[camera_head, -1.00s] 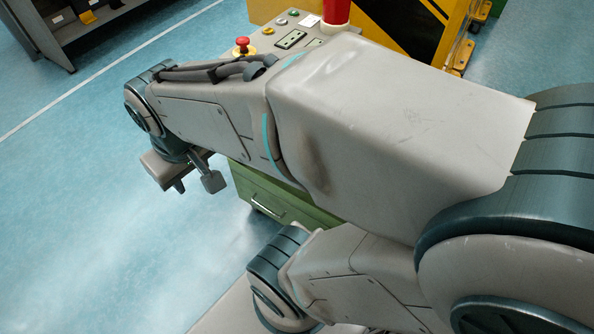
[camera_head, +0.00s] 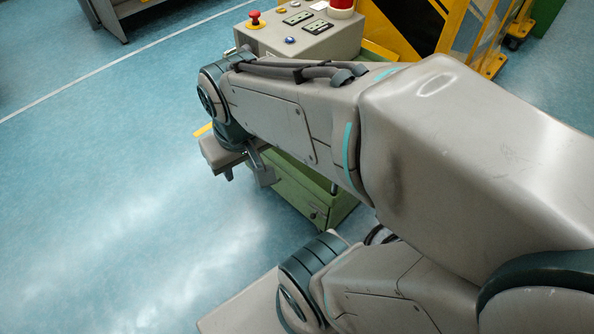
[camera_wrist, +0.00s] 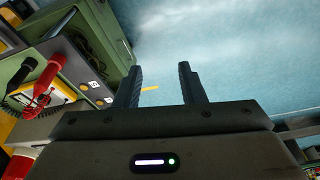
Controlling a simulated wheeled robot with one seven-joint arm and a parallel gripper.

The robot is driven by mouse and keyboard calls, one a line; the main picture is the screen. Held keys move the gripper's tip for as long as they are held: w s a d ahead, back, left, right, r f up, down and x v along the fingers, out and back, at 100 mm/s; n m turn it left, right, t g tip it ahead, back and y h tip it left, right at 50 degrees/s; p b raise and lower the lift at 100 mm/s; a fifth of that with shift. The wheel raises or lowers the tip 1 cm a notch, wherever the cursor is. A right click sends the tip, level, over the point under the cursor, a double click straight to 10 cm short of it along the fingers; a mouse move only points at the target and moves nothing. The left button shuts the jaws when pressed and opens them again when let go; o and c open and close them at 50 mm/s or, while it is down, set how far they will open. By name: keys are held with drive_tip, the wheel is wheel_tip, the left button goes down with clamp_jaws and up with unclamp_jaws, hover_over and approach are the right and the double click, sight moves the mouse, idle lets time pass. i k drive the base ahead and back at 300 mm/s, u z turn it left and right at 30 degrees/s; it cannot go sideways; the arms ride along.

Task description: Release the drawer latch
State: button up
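A green drawer cabinet (camera_head: 300,190) stands under my arm in the head view, and my arm hides much of it. I cannot make out the drawer latch in either view. My gripper (camera_head: 247,175) hangs at the left of the cabinet's visible part and overlaps its edge in the picture; the gap in depth is unclear. In the wrist view, my gripper (camera_wrist: 160,86) has its two fingers apart with nothing held between them. A green housing (camera_wrist: 85,30) shows at the upper left there, beside the fingers.
A grey control box (camera_head: 325,38) with a red emergency button (camera_head: 255,18) stands behind my arm. Yellow-and-black machinery (camera_head: 410,25) is beyond it. Red and black handles (camera_wrist: 50,75) show left in the wrist view. Open blue floor (camera_head: 90,200) lies to the left.

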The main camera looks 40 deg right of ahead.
sight(313, 217)
drive_tip(key=z, duration=0.75)
drive_tip(key=k, duration=0.8)
drive_tip(key=z, duration=1.2)
